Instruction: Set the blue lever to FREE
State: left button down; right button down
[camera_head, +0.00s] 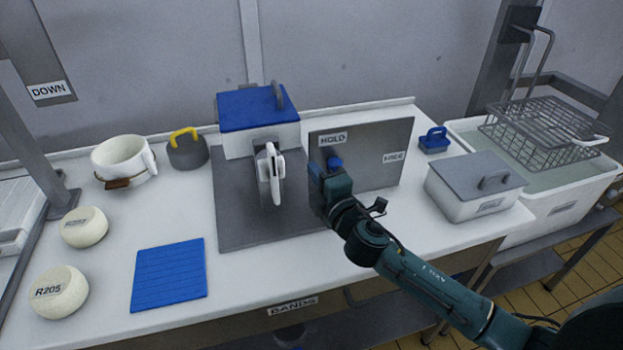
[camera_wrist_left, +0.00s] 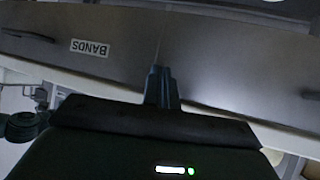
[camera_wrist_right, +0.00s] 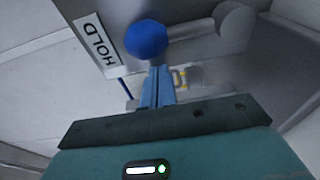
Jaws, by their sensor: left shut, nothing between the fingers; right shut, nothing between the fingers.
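The blue lever's round knob (camera_head: 335,162) shows in the head view at the upright grey panel (camera_head: 385,140), just below the HOLD label (camera_head: 333,139). The FREE label (camera_head: 394,157) is at the panel's right side. In the right wrist view the blue knob (camera_wrist_right: 146,38) sits beside the HOLD label (camera_wrist_right: 95,45), on a grey lever arm (camera_wrist_right: 195,29). My right gripper (camera_wrist_right: 157,72) is shut and empty, its tips close to the knob; I cannot tell whether they touch. My left gripper (camera_wrist_left: 160,72) is shut and empty, in front of a grey surface labelled BANDS.
A blue-lidded box (camera_head: 259,108) stands left of the panel, with a white handle (camera_head: 269,175) before it. A grey-lidded box (camera_head: 475,185) and a small blue object (camera_head: 434,139) are to the right. A blue mat (camera_head: 169,275) lies at front left.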

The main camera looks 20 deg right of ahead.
jog(key=shift+s+d, duration=0.15)
jog(key=shift+d, duration=0.7)
jog(key=shift+d+r+m, duration=0.1)
jog(key=shift+d+m, duration=0.05)
jog(key=shift+m, duration=0.15)
